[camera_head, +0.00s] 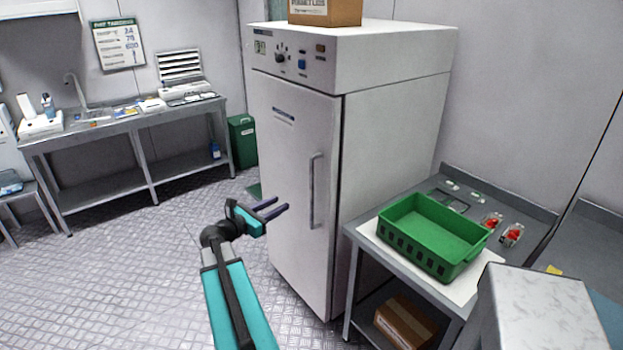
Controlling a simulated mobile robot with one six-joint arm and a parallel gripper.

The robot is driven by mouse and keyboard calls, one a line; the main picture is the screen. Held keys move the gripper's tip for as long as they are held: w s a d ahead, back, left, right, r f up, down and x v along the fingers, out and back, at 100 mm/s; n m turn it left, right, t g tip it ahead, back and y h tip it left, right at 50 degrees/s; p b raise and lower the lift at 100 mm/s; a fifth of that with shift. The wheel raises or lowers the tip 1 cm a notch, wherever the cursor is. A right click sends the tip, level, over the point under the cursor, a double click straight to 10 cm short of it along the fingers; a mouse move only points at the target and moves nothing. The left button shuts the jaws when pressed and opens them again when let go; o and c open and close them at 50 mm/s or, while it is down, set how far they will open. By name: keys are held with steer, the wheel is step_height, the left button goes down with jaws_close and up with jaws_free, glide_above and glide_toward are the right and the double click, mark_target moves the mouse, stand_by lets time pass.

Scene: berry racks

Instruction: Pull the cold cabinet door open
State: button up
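The cold cabinet (396,125) is a tall white unit in the middle of the head view. Its door (290,190) appears shut, flush with the front. A vertical grey handle (317,190) runs along the door's right side. My gripper (277,206) is in front of the door, to the left of the handle and a little lower in the picture. Its two dark fingers are spread apart, with nothing between them. It looks apart from the handle; the exact distance to the door cannot be told.
A steel table (351,235) with a green crate (430,232) and small red punnets (491,222) stands right of the cabinet. A cardboard box (326,12) sits on top of it. A sink bench (130,122) and green bin (242,141) are at the left. The floor (140,260) before the door is clear.

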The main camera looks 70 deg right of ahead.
steer(key=shift+n+g+h, duration=0.3)
steer(key=shift+n+h, duration=0.1)
steer(key=shift+h, duration=0.1)
steer(key=r, duration=0.1)
steer(key=s+d+r, duration=0.1)
steer(key=r, duration=0.1)
steer(key=s+d+r, duration=0.1)
steer(key=shift+d+r, duration=0.2)
steer(key=shift+r, duration=0.05)
steer(key=shift+d, duration=0.1)
steer(key=p+x, duration=0.3)
steer(key=x, duration=1)
steer(key=shift+s+d+p, duration=0.2)
steer(key=shift+d+p, duration=0.1)
steer(key=shift+p, duration=0.1)
jaws_close()
steer(key=shift+a, duration=0.15)
